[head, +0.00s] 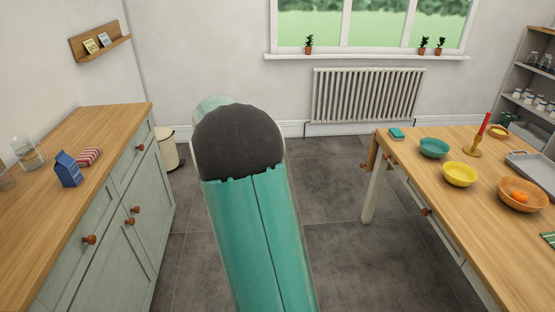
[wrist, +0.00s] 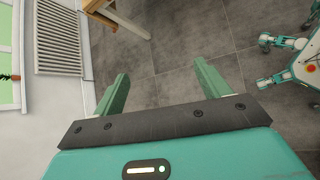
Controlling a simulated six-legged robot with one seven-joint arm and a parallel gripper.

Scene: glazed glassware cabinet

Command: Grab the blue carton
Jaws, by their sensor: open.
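The blue carton (head: 68,169) stands upright on the wooden top of the left sideboard (head: 95,137), near its front edge in the head view. A red-and-white striped item (head: 88,156) lies just behind it, close to it. My gripper (wrist: 160,88) shows in the wrist view with its two green fingers spread apart and nothing between them. It points over bare floor, away from the carton. The carton is not in the wrist view. In the head view my arm fills the middle and the gripper is not visible.
Glass jars (head: 27,153) stand left of the carton. A cream bin (head: 168,149) is beyond the sideboard. On the right, a wooden table (head: 410,175) holds a teal bowl (head: 434,148), a yellow bowl (head: 460,174) and a red candle (head: 484,124). The grey floor between is clear.

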